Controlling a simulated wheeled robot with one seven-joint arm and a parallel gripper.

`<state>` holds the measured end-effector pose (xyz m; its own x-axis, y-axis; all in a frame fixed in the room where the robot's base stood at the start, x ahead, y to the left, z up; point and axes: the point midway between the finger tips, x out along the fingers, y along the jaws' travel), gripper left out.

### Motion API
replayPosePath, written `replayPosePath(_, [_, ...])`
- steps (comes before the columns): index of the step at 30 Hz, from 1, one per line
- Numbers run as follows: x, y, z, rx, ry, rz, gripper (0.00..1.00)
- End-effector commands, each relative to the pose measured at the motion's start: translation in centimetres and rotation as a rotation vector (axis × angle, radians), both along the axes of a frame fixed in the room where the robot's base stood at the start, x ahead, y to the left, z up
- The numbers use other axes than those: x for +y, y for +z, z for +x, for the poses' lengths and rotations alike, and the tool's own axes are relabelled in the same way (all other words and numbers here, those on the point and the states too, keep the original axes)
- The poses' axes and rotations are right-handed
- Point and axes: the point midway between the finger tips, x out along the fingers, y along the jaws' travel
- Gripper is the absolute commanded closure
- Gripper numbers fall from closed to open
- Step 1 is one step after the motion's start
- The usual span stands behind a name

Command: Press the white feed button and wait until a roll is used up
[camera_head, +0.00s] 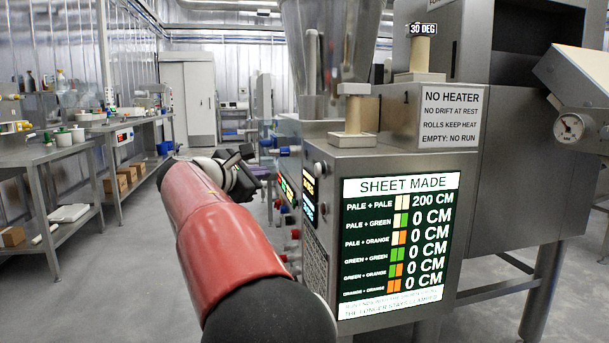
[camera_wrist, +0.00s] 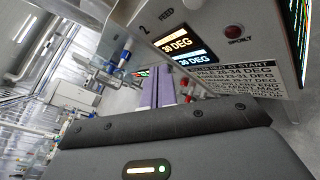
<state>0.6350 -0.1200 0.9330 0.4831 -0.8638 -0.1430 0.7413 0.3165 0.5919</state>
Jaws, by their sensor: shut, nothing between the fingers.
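The steel pasta machine (camera_head: 400,148) stands on the right with its side panel facing my arm. In the wrist view, a pale round button (camera_wrist: 191,4) shows at the top edge near the label "2 FEED", partly cut off. My gripper (camera_wrist: 158,92) has its purple fingers together, empty, and apart from the panel. In the head view only its dark body (camera_head: 240,175) shows clearly, left of the machine. A pale roll (camera_head: 354,113) stands on the machine's top; another (camera_head: 420,52) stands behind, under a "30 DEG" tag.
The sheet display (camera_head: 400,250) reads 200 CM for pale + pale and 0 CM for the other rows. Steel benches (camera_head: 85,140) line the left; the floor between is clear.

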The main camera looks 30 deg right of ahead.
Motion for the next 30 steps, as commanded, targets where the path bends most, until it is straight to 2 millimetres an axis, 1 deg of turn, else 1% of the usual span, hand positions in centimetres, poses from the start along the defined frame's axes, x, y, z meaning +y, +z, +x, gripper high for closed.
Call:
replayPosePath(9, [-0.1, 0.0, 0.0, -0.001, -0.001, 0.0, 1.0])
replayPosePath(13, [-0.6, 0.0, -0.2, -0.002, -0.002, 0.001, 1.0])
replayPosePath(17, [-2.0, -0.1, -0.6, -0.003, -0.004, 0.003, 1.0])
replayPosePath(27, [-6.6, 0.0, -2.0, -0.002, -0.005, 0.002, 1.0])
replayPosePath(30, [-7.5, 0.0, -2.2, -0.001, -0.002, 0.001, 1.0])
